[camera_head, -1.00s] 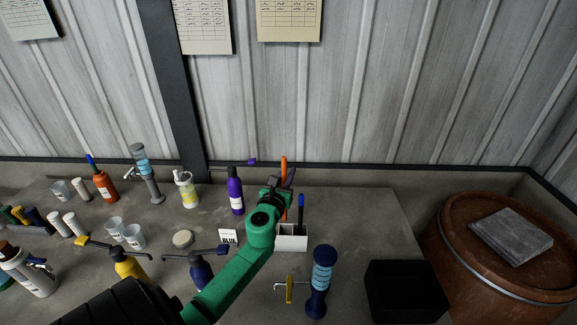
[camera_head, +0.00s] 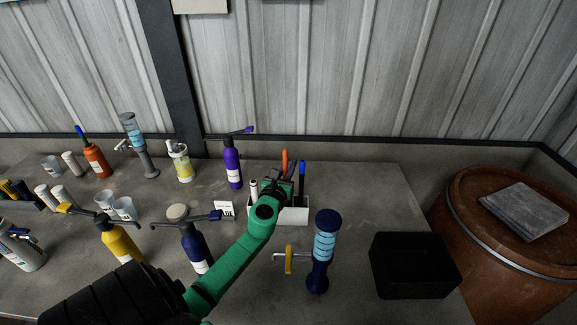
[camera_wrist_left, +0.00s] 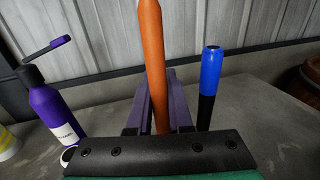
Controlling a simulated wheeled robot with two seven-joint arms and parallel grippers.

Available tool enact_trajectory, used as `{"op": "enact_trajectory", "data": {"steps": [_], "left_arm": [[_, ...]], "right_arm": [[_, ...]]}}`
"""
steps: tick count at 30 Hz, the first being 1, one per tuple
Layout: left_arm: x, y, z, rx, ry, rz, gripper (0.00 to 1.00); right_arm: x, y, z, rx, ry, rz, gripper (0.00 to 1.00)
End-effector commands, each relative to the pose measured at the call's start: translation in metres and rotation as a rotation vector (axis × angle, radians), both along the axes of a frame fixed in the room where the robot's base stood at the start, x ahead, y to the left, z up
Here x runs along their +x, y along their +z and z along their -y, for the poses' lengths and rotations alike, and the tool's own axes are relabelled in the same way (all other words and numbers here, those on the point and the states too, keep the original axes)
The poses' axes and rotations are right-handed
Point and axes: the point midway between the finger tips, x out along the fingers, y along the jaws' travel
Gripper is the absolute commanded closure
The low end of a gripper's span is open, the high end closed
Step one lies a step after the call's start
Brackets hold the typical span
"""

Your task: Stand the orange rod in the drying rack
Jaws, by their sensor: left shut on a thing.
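My left gripper (camera_head: 279,180) is shut on the orange rod (camera_head: 285,160) and holds it upright above the white drying rack (camera_head: 293,215). In the left wrist view the rod (camera_wrist_left: 152,50) stands between the two purple-grey fingers (camera_wrist_left: 161,105). The rod's lower end is hidden behind the gripper, so I cannot tell whether it is inside a slot. A blue and black rod (camera_head: 302,178) stands upright at the rack's right side; it also shows in the left wrist view (camera_wrist_left: 209,80). A white-topped rod (camera_head: 253,188) is at the rack's left. My right gripper is out of view.
A purple bottle (camera_head: 233,170) stands behind left, and a small label card (camera_head: 224,209) lies left of the rack. A dark blue column dispenser (camera_head: 322,250) with a yellow handle stands in front right, beside a black bin (camera_head: 412,265). Navy (camera_head: 194,245) and yellow (camera_head: 120,241) pump bottles stand left.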

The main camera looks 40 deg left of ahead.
Motion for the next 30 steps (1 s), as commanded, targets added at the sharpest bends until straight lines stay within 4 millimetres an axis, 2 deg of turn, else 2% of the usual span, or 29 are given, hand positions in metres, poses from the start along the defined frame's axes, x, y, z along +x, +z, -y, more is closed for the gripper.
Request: {"op": "enact_trajectory", "data": {"steps": [3,11,12,14,15,25,30], "left_arm": [[0.000,-0.007,0.000,0.001,0.000,0.000,1.00],[0.000,-0.007,0.000,0.000,0.000,0.000,1.00],[0.000,-0.007,0.000,0.000,0.000,0.000,0.78],[0.000,-0.007,0.000,0.000,0.000,0.000,0.55],[0.000,-0.007,0.000,0.000,0.000,0.000,0.47],[-0.002,-0.007,0.001,0.000,0.000,-0.001,0.47],[-0.019,-0.008,0.008,-0.002,0.000,-0.001,0.47]], "right_arm": [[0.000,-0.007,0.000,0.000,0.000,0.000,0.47],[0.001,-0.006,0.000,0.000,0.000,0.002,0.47],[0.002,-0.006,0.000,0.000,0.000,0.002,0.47],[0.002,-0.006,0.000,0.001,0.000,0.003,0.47],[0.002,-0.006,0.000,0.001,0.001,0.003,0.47],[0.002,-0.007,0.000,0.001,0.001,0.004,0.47],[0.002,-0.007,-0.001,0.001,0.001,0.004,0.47]]}}
